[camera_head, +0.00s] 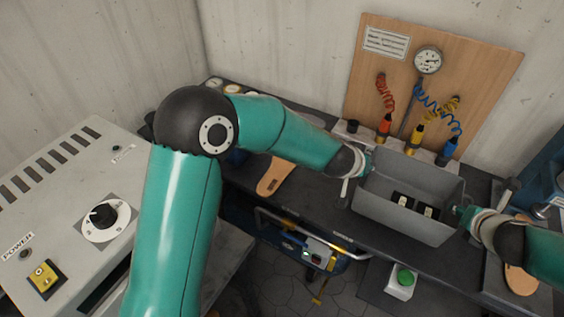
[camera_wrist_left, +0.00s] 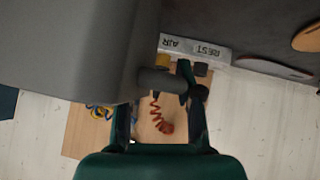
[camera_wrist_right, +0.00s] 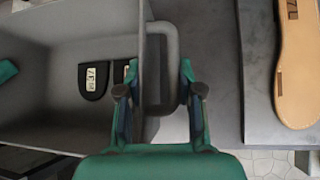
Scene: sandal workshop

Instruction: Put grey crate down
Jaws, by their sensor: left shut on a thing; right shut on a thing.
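The grey crate (camera_head: 385,219) is at the right of the head view, over the dark bench. Two black pieces with pale labels (camera_head: 402,201) lie inside it; one label (camera_wrist_right: 90,85) shows in the right wrist view. My left gripper (camera_head: 364,163) is shut on the crate's left end handle, which shows in the left wrist view (camera_wrist_left: 158,81). My right gripper (camera_head: 463,211) is shut on the right end handle (camera_wrist_right: 158,70). The crate looks about level. I cannot tell whether its underside touches the bench, as the crate hides that spot.
Behind the crate stands a wooden panel (camera_head: 470,50) with a gauge (camera_head: 428,60) and coiled hoses, above a tool rest (camera_wrist_left: 195,48). A tan sole (camera_head: 276,176) lies on the bench to the left, another (camera_wrist_right: 297,75) to the right. A grey machine (camera_head: 60,180) stands far left.

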